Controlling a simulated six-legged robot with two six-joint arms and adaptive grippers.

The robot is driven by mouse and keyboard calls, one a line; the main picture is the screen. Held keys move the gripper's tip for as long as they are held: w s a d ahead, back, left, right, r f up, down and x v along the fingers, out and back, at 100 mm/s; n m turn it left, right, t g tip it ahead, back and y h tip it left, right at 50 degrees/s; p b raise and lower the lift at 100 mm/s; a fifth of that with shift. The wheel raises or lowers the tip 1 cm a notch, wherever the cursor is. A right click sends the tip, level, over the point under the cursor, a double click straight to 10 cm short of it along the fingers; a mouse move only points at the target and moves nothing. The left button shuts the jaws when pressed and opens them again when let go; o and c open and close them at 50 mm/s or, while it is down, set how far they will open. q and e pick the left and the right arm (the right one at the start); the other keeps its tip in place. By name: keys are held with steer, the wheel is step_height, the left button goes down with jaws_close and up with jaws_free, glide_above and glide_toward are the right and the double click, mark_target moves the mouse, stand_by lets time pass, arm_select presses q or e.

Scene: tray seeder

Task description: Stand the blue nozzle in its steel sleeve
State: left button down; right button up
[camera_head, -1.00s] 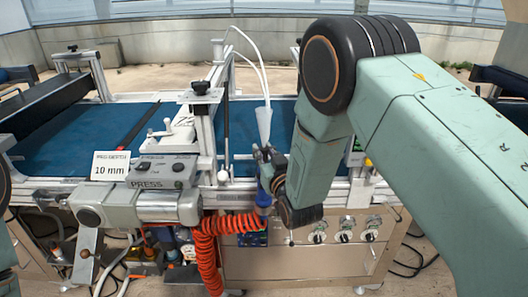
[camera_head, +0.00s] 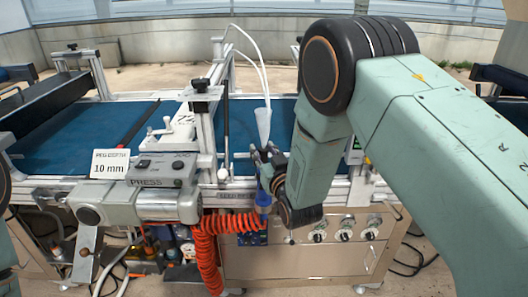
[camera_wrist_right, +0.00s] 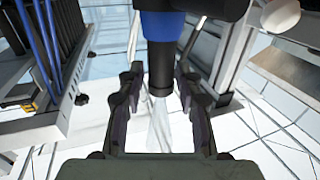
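My right gripper (camera_wrist_right: 160,78) is open, with one finger on each side of the stem and small gaps showing. In the head view the right gripper (camera_head: 267,158) is partly hidden by my forearm. I cannot make out the steel sleeve. My left gripper is out of view.
An orange coiled hose (camera_head: 206,255) hangs left of the nozzle. A grey press unit (camera_head: 140,205) with a "10 mm" card (camera_head: 109,165) is further left. Blue belts (camera_head: 60,150) lie behind.

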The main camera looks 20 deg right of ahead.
steer(key=shift+o, duration=0.9)
steer(key=shift+s+f, duration=0.1)
steer(key=s, duration=1.2)
steer(key=s+d+f+g, duration=0.2)
steer(key=s+f+g, duration=0.8)
steer(key=f, duration=0.7)
steer(key=s+f+g, duration=0.4)
steer(key=s, duration=0.8)
steer(key=s+d+f+g, duration=0.1)
steer(key=s+f+g, duration=0.3)
steer(key=s, duration=0.9)
steer(key=shift+s+d+f+m, duration=0.25)
steer(key=shift+d+f+m, duration=0.05)
steer(key=shift+f+m, duration=0.1)
steer(key=shift+h, duration=0.3)
steer(key=shift+c, duration=0.3)
